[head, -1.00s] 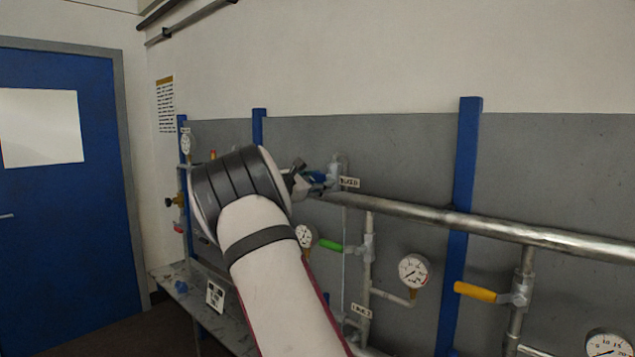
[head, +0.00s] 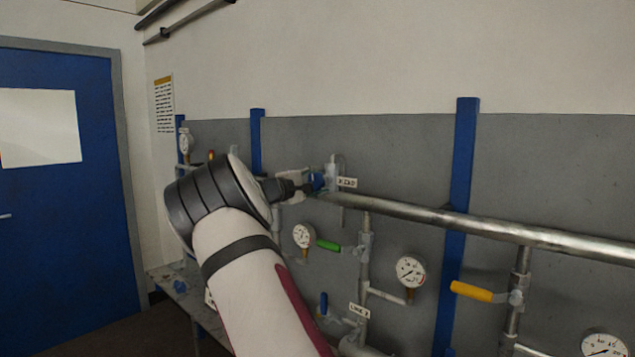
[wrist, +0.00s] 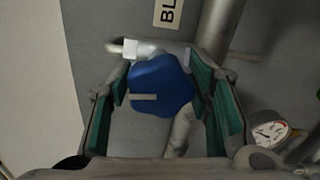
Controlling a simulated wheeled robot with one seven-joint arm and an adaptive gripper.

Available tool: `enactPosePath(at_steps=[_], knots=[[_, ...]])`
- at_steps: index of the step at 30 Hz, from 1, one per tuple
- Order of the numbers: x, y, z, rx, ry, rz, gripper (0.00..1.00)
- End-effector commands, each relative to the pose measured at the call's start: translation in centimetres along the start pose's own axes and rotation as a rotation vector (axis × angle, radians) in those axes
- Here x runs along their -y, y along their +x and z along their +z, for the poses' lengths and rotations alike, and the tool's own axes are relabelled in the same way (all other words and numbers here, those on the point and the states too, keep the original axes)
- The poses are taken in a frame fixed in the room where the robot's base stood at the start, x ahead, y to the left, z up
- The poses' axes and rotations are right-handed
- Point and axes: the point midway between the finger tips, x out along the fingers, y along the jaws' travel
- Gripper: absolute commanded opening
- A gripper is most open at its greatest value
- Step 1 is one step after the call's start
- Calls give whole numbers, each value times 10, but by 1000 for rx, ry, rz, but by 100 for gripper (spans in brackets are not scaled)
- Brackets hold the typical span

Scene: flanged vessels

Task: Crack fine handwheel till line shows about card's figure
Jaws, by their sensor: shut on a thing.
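My gripper (wrist: 160,98) is shut on a blue lobed handwheel (wrist: 160,84), with green pads on either side of it. In the head view the blue handwheel (head: 317,182) is small and partly covered by my gripper (head: 302,186), at the left end of the steel pipe. A white card (head: 208,298) at the bench is mostly hidden behind my arm. A gauge (head: 303,235) stands below the handwheel; its reading is too small to tell.
The steel pipe (head: 420,213) runs right along the grey panel. Below it are a green lever (head: 328,245), a yellow lever (head: 472,291), a blue lever (head: 323,303) and another gauge (head: 410,271). A blue door (head: 60,200) is at the left.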

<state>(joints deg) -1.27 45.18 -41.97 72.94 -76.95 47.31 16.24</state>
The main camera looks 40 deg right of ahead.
Motion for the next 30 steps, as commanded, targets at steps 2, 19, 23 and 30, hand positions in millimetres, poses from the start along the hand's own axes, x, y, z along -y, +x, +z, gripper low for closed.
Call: enactPosePath(at_steps=[2, 19, 23, 30], knots=[[1, 0, 0, 1, 41, -1, 18], [2, 0, 0, 0, 151, -2, 18], [2, 0, 0, 0, 151, -2, 18], [2, 0, 0, 0, 150, -2, 66]])
